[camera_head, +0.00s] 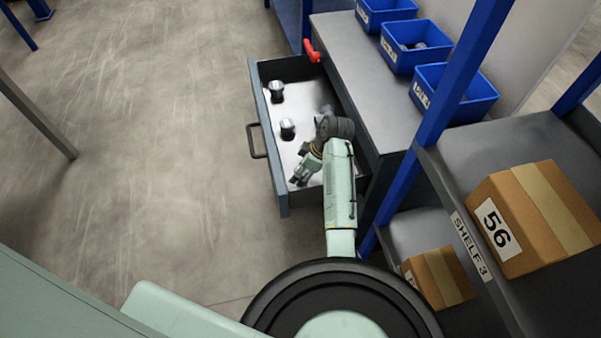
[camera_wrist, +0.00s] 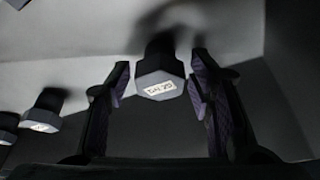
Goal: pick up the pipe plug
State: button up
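A dark pipe plug with a hexagonal head and a small pale label (camera_wrist: 160,84) stands in the wrist view between the tips of my gripper (camera_wrist: 160,95). The fingers are open, with a gap on each side of the plug. The label is too blurred to read surely. In the head view my gripper (camera_head: 302,172) reaches low into the near end of the open drawer (camera_head: 283,187); the plug at its fingers cannot be made out there. Two other plugs stand in the drawer, one farther back (camera_head: 277,91) and one nearer (camera_head: 287,129).
Two similar plugs show at the left in the wrist view, one whole (camera_wrist: 42,112) and one cut off. The drawer walls close in around my gripper. A grey cabinet top (camera_head: 365,85) with blue bins (camera_head: 455,95) and a shelf with boxes (camera_head: 530,220) stand at the right.

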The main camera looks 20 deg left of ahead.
jog(key=c, duration=1)
jog(key=shift+o, duration=0.2)
jog(key=shift+r, duration=0.1)
